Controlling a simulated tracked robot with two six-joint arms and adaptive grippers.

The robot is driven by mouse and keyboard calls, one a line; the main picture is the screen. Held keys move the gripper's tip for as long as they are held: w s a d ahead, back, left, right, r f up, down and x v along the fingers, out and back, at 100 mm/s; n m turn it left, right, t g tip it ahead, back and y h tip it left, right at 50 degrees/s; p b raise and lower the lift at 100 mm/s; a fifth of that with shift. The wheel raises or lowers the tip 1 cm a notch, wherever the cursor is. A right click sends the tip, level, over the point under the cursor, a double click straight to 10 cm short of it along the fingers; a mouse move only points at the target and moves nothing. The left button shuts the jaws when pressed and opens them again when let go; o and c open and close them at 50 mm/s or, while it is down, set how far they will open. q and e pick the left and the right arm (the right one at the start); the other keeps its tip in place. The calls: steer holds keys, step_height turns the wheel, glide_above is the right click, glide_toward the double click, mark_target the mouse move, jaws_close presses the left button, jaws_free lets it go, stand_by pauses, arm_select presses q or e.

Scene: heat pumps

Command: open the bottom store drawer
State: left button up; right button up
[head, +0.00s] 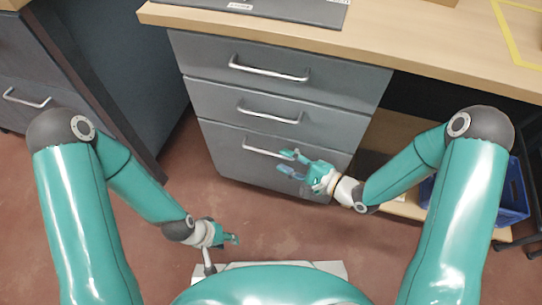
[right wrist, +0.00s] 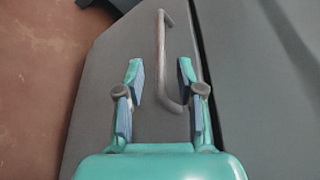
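The bottom store drawer (head: 235,170) is the lowest of three grey drawers under the wooden worktop, and it looks shut. Its silver bar handle (head: 262,151) runs across the upper part of its front; the right end is near my right gripper. In the right wrist view the handle (right wrist: 163,60) runs lengthwise, and its near end lies between the fingers. My right gripper (head: 290,164) is open in front of the drawer, its fingers on either side of the handle's end; contact cannot be told. My left gripper (head: 236,239) hangs low over the floor, away from the drawers; its finger opening is unclear.
The middle drawer (head: 220,107) and top drawer (head: 215,60) above are shut. Another grey cabinet (head: 60,60) stands at the left. A blue crate (head: 515,195) sits at the right under the worktop (head: 400,38). Red floor (head: 185,170) in front of the drawers is clear.

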mark_target(272, 155)
steer(key=shift+b+x, duration=0.6)
steer(key=shift+x, duration=2.2)
jaws_close()
